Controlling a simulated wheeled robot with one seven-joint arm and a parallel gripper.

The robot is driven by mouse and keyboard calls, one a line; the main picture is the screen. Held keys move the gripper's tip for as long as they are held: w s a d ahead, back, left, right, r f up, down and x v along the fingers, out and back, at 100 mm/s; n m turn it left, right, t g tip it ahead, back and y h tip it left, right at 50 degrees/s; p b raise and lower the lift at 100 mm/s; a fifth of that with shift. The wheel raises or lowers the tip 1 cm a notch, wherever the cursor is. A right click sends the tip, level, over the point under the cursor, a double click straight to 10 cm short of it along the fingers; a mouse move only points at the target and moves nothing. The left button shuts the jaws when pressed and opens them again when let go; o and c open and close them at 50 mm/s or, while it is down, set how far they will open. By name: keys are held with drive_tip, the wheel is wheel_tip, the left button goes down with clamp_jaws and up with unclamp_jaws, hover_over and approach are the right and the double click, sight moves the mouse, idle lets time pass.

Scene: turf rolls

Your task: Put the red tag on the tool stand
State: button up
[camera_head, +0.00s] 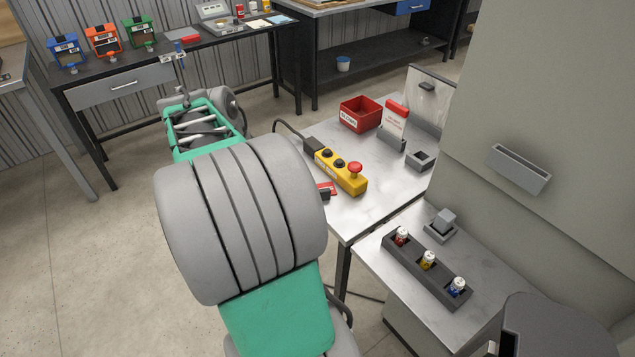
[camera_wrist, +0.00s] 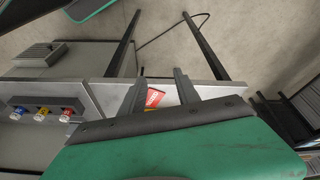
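The red tag (camera_head: 328,188) lies on the grey metal table, left of the yellow control box, and is partly hidden by my arm in the head view. In the wrist view the red tag (camera_wrist: 153,97) shows pale lettering, and its lower part is cut off by my gripper's body. My gripper (camera_wrist: 161,78) has its two dark fingers apart, with the tag showing between them and no visible hold on it. In the head view my arm hides most of the gripper. I cannot tell for sure which holder is the tool stand; a small empty dark holder (camera_head: 420,160) stands on the table.
The yellow control box (camera_head: 341,172) with a red button is close to the tag. Behind it are a red bin (camera_head: 360,114) and a card holder (camera_head: 392,138). A dark rack (camera_head: 416,273) with three capped items stands on the nearer surface. A grey cabinet bounds the right.

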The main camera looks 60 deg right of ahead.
sight(324, 190)
drive_tip(key=s+d+m+g, duration=0.2)
drive_tip(key=s+d+m, duration=0.6)
drive_tip(key=s+d, duration=0.1)
drive_tip(key=x, duration=0.4)
drive_tip(key=w+p+x, duration=0.1)
drive_tip(key=x, duration=0.1)
drive_tip(key=shift+s+f, duration=0.1)
drive_tip(key=shift+f, duration=0.35)
clamp_jaws()
